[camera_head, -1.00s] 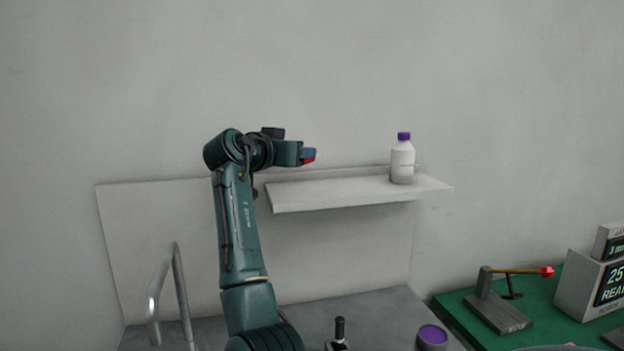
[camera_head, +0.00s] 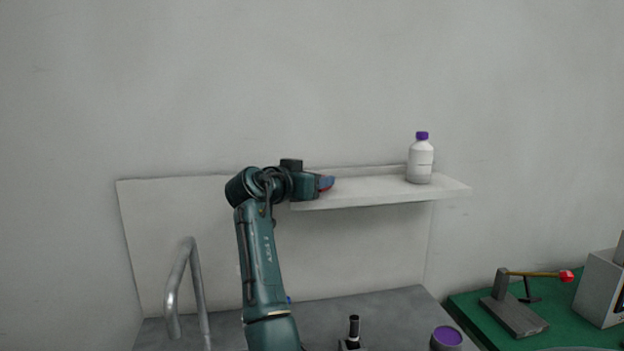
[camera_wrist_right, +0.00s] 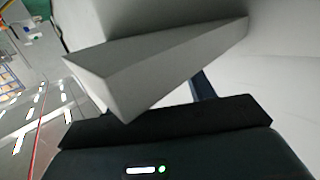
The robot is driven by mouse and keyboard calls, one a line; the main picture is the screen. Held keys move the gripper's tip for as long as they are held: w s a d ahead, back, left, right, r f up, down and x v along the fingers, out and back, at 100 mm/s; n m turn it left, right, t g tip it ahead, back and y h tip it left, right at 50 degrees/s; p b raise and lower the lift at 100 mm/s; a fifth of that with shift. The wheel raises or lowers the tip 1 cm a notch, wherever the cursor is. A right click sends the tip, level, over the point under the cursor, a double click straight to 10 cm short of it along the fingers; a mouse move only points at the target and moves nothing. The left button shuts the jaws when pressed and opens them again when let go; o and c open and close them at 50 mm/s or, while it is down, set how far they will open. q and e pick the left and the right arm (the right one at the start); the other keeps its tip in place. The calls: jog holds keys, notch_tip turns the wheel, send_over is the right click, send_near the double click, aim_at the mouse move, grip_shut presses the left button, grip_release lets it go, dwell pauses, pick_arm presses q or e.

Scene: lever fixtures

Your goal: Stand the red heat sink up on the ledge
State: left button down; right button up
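The white ledge (camera_head: 390,190) sticks out from the wall panel; its underside and end fill much of the right wrist view (camera_wrist_right: 150,70). My right gripper (camera_head: 326,183) is at the ledge's left end, about level with its top. My left gripper is not in view.
A white bottle with a purple cap (camera_head: 420,160) stands at the ledge's right end. Below are a grey bench (camera_head: 385,305), a metal tap-like pipe (camera_head: 183,285), a black-handled item (camera_head: 353,330) and a purple-topped cup (camera_head: 446,338). A red-tipped lever (camera_head: 540,275) stands on the green surface.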

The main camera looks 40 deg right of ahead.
jog(key=shift+o, duration=1.2)
jog(key=shift+r, duration=0.15)
jog(key=b+v, duration=0.2)
jog(key=v, duration=1)
jog(key=shift+s, duration=0.1)
